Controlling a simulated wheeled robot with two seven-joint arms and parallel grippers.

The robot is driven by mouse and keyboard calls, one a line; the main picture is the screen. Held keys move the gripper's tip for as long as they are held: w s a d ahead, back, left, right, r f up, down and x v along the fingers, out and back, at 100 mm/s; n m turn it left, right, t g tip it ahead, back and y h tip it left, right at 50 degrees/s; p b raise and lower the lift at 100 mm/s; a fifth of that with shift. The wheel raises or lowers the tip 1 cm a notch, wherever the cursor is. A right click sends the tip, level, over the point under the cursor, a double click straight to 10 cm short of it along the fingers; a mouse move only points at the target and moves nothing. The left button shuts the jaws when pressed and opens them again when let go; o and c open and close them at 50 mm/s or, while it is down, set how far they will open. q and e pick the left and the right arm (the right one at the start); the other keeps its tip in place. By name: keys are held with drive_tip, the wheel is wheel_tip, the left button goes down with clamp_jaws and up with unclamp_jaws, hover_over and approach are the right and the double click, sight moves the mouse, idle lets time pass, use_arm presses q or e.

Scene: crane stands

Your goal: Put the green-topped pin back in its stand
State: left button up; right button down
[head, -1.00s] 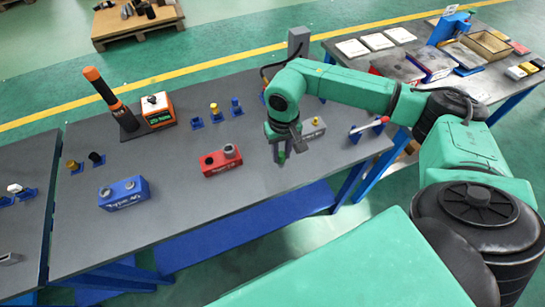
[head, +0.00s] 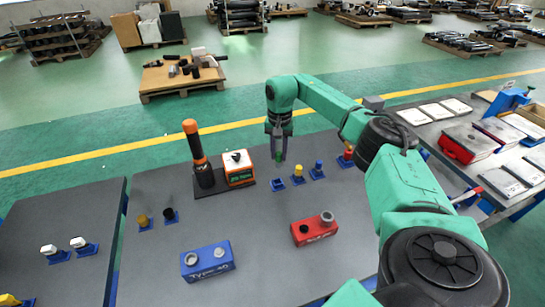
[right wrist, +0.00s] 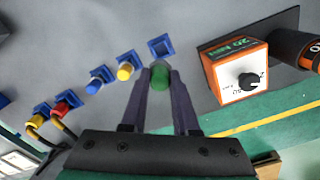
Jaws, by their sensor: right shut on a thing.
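My right gripper (head: 277,150) is shut on the green-topped pin, held above the grey table near the row of blue stands. In the right wrist view the green top (right wrist: 160,76) sits between the fingertips; the pin's lower part is hidden. An empty blue stand (right wrist: 162,47) lies just beyond the pin in that view. It also shows in the head view (head: 277,185), below the gripper, and the pin appears apart from it. My left gripper is not in view.
A yellow-topped pin (head: 298,172) and a blue-topped pin (head: 318,167) stand right of the empty stand. An orange device (head: 238,168) with an upright black-and-orange tool (head: 197,155) is left. Red (head: 314,229) and blue (head: 208,261) blocks sit nearer. Table between is clear.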

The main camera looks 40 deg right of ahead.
sight(277, 167)
drive_tip(key=shift+s+d, duration=0.1)
drive_tip(key=shift+r, duration=0.1)
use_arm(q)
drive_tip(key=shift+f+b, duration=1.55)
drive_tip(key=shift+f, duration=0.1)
use_arm(e)
drive_tip(key=shift+w+a+f, duration=0.15)
drive_tip(key=shift+f, duration=1.4)
drive_tip(key=shift+w+a+f, duration=0.1)
drive_tip(key=shift+w+f, duration=0.05)
drive_tip(key=shift+f, duration=1.35)
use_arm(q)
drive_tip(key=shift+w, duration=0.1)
use_arm(e)
drive_tip(key=shift+f, duration=0.1)
drive_tip(key=shift+f+b, duration=1)
drive_tip(key=shift+f, duration=0.35)
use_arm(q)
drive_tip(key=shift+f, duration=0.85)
use_arm(e)
drive_tip(key=c, duration=0.6)
unclamp_jaws()
drive_tip(key=shift+r, duration=0.1)
drive_tip(key=shift+s, duration=0.1)
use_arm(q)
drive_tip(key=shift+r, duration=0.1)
use_arm(e)
drive_tip(key=shift+r, duration=0.15)
